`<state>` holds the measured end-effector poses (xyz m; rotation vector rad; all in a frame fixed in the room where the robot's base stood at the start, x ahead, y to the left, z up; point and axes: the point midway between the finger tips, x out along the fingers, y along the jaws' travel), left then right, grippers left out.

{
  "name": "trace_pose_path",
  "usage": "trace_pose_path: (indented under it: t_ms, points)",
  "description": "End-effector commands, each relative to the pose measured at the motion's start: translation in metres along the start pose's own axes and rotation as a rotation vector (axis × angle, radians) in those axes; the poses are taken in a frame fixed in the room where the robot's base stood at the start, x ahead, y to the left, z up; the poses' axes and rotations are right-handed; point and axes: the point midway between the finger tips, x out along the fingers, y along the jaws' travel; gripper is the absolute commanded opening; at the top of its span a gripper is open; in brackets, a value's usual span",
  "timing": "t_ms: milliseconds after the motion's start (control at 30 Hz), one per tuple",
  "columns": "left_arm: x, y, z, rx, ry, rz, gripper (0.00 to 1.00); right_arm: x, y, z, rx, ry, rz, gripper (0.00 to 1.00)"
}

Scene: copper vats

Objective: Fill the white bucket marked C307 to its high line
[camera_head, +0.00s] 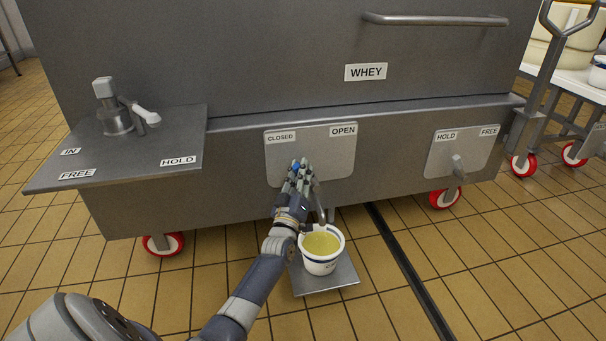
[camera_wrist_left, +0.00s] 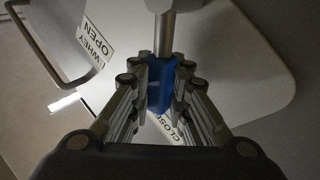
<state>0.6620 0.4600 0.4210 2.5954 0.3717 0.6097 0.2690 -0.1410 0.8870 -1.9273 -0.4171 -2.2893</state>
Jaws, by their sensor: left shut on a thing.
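A white bucket (camera_head: 320,264) with a dark band stands upright on a small metal shelf below the whey vat (camera_head: 230,60). Yellowish liquid (camera_head: 321,244) fills it to a little below the rim. I cannot read its mark or make out its high line. A metal spout (camera_head: 331,214) reaches down by the bucket; no stream is clear. My left gripper (camera_head: 298,168) is shut on the blue valve handle (camera_wrist_left: 160,84), in front of the CLOSED/OPEN plate (camera_head: 320,150). In the left wrist view the handle lies by the partly hidden CLOSED label (camera_wrist_left: 177,124). My right gripper is out of view.
A side shelf (camera_head: 130,150) with a clamp (camera_head: 117,117) and IN, FREE and HOLD labels sticks out at left. A HOLD/FREE lever (camera_head: 457,166) sits at right. A white-topped cart (camera_head: 570,82) stands at far right. A dark floor channel (camera_head: 410,270) runs right of the bucket.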

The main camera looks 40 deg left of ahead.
Motion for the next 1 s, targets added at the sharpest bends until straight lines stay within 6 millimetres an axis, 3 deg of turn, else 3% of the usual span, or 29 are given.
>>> trace_pose_path:
  t_ms: [367, 400, 500, 833, 1000]
  points:
    - [-0.003, -0.002, 0.002, -0.014, 0.001, -0.004, 0.00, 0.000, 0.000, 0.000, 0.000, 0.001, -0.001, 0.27]
    - [-0.003, -0.002, 0.002, -0.014, 0.001, -0.004, 0.21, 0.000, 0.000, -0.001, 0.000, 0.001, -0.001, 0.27]
    - [-0.002, -0.002, 0.002, -0.012, 0.001, -0.004, 0.38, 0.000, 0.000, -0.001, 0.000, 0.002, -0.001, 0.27]
    - [-0.003, -0.001, 0.001, -0.010, 0.002, -0.003, 0.38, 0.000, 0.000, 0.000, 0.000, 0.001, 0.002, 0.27]
    - [-0.021, -0.002, 0.002, -0.010, 0.000, -0.004, 0.38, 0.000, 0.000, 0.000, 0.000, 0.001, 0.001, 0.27]
